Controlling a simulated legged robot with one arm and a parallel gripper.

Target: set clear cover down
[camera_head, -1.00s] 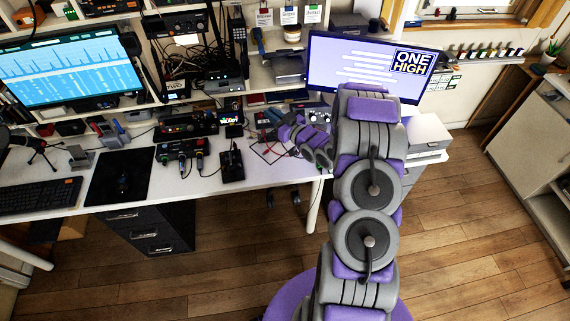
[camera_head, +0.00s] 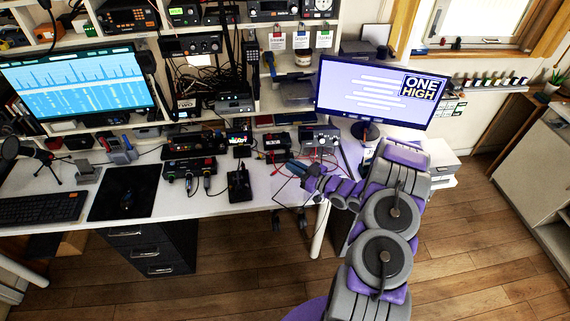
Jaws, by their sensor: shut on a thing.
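My gripper (camera_head: 297,168) is over the right part of the white desk, near its front edge, at the end of my purple and grey arm. It is shut on the clear cover (camera_head: 283,191), which shows only as a thin dark outline at the fingers, to their lower left. The cover is see-through, so its faces are hard to make out. I cannot tell whether its lower edge touches the desk.
A small black device (camera_head: 239,185) stands just left of the cover. A box with several knobs (camera_head: 193,168) is further left. Radios (camera_head: 321,138) and red cables lie behind the gripper. Two monitors (camera_head: 80,77) (camera_head: 378,95) stand at the back.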

